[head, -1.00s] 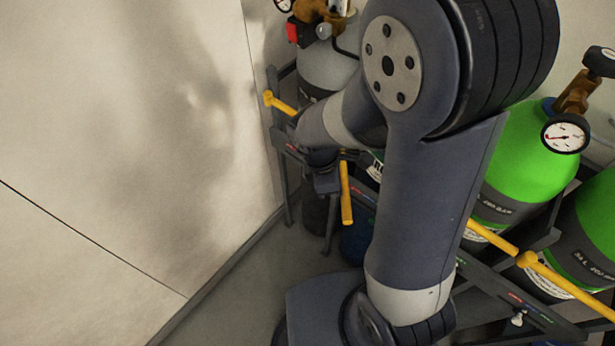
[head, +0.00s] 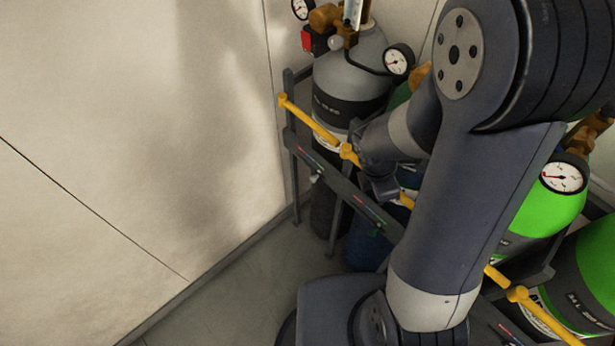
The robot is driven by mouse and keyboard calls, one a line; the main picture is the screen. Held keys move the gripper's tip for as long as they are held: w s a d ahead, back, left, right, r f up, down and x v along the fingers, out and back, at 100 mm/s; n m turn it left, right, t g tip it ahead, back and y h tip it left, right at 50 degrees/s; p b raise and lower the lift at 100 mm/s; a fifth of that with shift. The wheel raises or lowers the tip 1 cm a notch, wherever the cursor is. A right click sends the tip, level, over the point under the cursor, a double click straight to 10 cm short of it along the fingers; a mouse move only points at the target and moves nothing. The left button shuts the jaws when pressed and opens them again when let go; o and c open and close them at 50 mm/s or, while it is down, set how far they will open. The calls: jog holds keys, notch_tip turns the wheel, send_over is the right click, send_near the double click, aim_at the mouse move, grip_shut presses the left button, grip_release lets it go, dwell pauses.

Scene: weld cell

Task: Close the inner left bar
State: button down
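The yellow outer left bar (head: 312,121) lies across the front of the rack at the grey cylinder. A yellow knob (head: 349,154) sits at its right end. Beyond the knob, a short yellow piece (head: 405,199), which looks like the inner left bar, shows roughly in line with the outer bar. Most of it is hidden behind my arm's end, so I cannot tell whether it is fully seated. My gripper (head: 381,189) is at this bar, small and dark. Its fingers are not clear, and I cannot tell whether they touch the bar.
A grey cylinder (head: 347,68) with gauges stands at the left of the rack, against the wall (head: 130,120). Green cylinders (head: 548,212) stand at the right, behind another yellow bar (head: 540,315). A dark rack rail (head: 340,183) runs below the bars. Floor (head: 235,290) is free at lower left.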

jog(key=shift+w+d, duration=0.3)
jog(key=shift+d, duration=0.1)
dwell(0.4)
